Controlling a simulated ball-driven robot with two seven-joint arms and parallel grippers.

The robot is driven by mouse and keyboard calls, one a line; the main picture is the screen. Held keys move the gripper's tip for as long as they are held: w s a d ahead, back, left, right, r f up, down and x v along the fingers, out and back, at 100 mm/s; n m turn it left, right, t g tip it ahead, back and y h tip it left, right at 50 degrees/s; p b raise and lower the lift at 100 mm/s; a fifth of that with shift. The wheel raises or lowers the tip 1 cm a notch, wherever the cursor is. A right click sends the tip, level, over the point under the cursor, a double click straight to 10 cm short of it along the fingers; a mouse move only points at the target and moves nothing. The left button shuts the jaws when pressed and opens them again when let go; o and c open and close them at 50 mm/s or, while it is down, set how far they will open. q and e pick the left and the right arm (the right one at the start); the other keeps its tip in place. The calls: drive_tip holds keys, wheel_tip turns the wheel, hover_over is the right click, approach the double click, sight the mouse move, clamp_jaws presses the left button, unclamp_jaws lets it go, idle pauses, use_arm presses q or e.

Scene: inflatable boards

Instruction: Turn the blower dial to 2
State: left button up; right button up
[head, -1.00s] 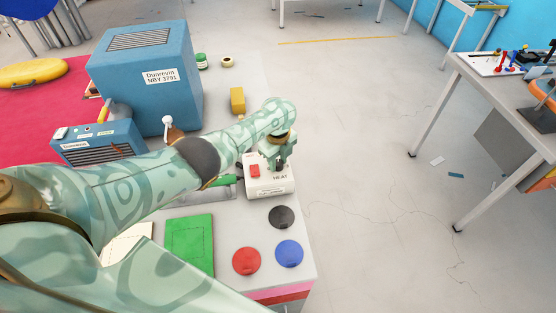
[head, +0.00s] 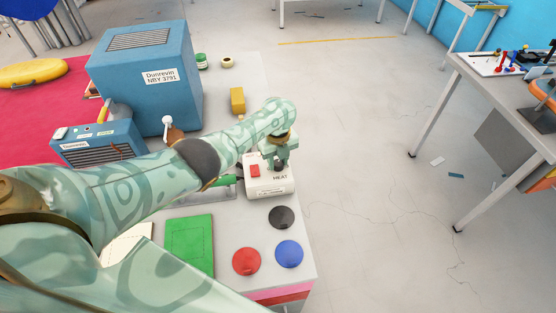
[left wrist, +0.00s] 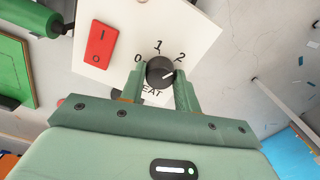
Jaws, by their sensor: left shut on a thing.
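The blower's white control box (head: 256,187) sits at the table's right edge, marked HEAT, with a red switch (head: 255,171). In the left wrist view the black dial (left wrist: 160,71) stands on the white panel (left wrist: 132,25), marked 0, 1 and 2. Its white pointer line lies toward the right, on the side of the 2; I cannot tell if it lines up exactly. My left gripper (head: 279,158) is shut on the dial, one finger on each side, as the left wrist view (left wrist: 160,85) also shows. My right gripper is out of view.
A large blue machine (head: 150,85) and a smaller blue unit (head: 95,142) stand behind my left arm. A green pad (head: 189,245) and red (head: 246,261), blue (head: 289,253) and black (head: 282,217) discs lie in front. Open floor is to the right.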

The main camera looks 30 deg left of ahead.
sight(278, 162)
use_arm(q)
drive_tip(key=o, duration=1)
drive_tip(key=shift+c, duration=0.2)
wheel_tip(278, 162, up, 16)
drive_tip(key=p, duration=0.8)
